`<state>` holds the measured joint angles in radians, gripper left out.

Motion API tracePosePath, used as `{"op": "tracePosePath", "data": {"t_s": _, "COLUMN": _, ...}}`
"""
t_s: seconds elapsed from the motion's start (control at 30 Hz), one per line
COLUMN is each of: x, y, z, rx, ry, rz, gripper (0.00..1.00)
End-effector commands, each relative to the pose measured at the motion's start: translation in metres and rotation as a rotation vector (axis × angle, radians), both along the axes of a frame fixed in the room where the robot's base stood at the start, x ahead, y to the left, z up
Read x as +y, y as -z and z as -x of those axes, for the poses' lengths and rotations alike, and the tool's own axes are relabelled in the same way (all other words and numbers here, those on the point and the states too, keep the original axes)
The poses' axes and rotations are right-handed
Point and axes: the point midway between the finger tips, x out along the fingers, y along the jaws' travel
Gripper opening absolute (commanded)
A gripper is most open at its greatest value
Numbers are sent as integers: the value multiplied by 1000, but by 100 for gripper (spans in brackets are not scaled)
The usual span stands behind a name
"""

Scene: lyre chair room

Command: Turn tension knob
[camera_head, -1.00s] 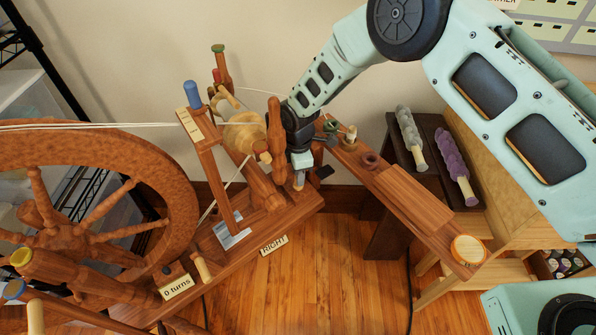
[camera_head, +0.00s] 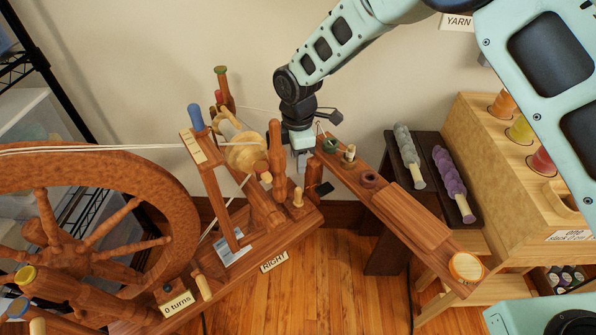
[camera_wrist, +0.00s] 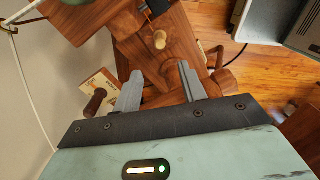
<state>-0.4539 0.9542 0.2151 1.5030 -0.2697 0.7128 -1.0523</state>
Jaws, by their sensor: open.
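The wooden spinning wheel (camera_head: 150,170) stands on the left. A small pale wooden peg (camera_head: 298,197) stands upright on its base, near the turned upright post (camera_head: 276,155). Another pale peg (camera_head: 203,287) leans beside a "0 turns" label (camera_head: 177,304). No label in view names the tension knob, so I cannot tell which peg it is. My gripper (camera_head: 303,162) points down just above the peg by the post, apart from it. In the wrist view my gripper's two grey fingers (camera_wrist: 160,88) are spread with nothing between them; a pale peg (camera_wrist: 160,40) shows ahead beyond the tips.
The post stands close left of my gripper. A wooden arm (camera_head: 400,205) with pegs and a round end disc (camera_head: 466,267) reaches right. A dark bench (camera_head: 430,180) holds grey and purple yarn rolls. A "RIGHT" label (camera_head: 274,261) sits at the base edge.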

Motion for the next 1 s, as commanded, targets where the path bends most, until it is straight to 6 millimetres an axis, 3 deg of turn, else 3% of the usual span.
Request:
{"op": "tracePosePath", "data": {"t_s": 0.1, "x": 0, "y": -24, "z": -1, "rx": -3, "ry": 1, "rz": -1, "gripper": 41}}
{"op": "tracePosePath", "data": {"t_s": 0.3, "x": 0, "y": -44, "z": -1, "rx": -1, "ry": 1, "rz": -1, "gripper": 41}}
{"op": "tracePosePath", "data": {"t_s": 0.87, "x": -1, "y": -47, "z": 0, "rx": -1, "ry": 3, "rz": 0, "gripper": 41}}
{"op": "tracePosePath", "data": {"t_s": 1.0, "x": -23, "y": -61, "z": -1, "rx": -14, "ry": 95, "rz": -2, "gripper": 41}}
